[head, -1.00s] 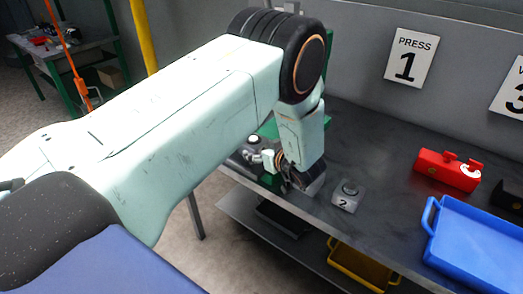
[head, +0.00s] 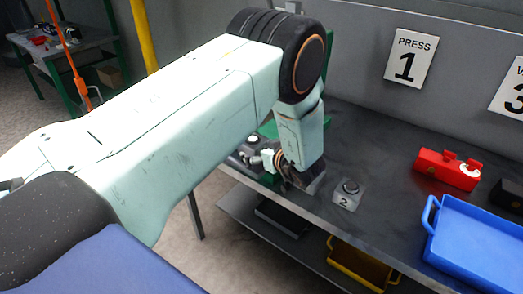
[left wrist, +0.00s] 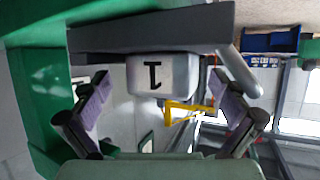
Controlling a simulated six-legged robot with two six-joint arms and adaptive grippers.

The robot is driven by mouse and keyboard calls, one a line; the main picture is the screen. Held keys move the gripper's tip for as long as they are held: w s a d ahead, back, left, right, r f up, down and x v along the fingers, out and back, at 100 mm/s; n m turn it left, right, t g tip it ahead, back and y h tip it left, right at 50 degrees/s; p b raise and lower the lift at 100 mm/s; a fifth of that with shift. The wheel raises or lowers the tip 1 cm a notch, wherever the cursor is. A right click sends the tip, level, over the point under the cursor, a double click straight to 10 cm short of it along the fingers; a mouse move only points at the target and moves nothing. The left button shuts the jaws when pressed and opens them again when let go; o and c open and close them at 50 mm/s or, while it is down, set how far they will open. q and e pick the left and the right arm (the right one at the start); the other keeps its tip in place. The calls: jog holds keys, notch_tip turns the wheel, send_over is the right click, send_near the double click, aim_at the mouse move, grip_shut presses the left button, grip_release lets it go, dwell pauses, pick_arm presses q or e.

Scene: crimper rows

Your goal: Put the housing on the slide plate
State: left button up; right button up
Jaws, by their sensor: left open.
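My left gripper (head: 255,159) is low over the near left part of the bench, partly hidden by its own wrist. In the left wrist view its two fingers (left wrist: 165,120) stand wide apart with nothing between them. A grey box marked 1 (left wrist: 163,76) shows beyond the fingers, upside down in that view. I cannot pick out the housing or the slide plate with certainty; my arm hides part of the bench. A red block with a pale disc (head: 447,171) lies on the bench at right. My right gripper is not in view.
A blue tray (head: 433,222) is at right, a yellow bin (head: 345,262) on the lower shelf. Green framework (left wrist: 38,85) is close at left. The middle bench is clear.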

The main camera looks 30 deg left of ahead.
pick_arm(q)
jog(key=shift+s+d+r, duration=0.1)
jog(key=shift+d+r, duration=0.05)
jog(key=shift+r, duration=0.2)
jog(key=p+v, duration=0.7)
jog(key=v, duration=0.4)
jog(key=shift+d+p, duration=0.3)
jog(key=shift+d, duration=0.05)
jog(key=shift+o, duration=0.2)
jog(key=shift+s+a, duration=0.1)
jog(key=shift+a, duration=0.05)
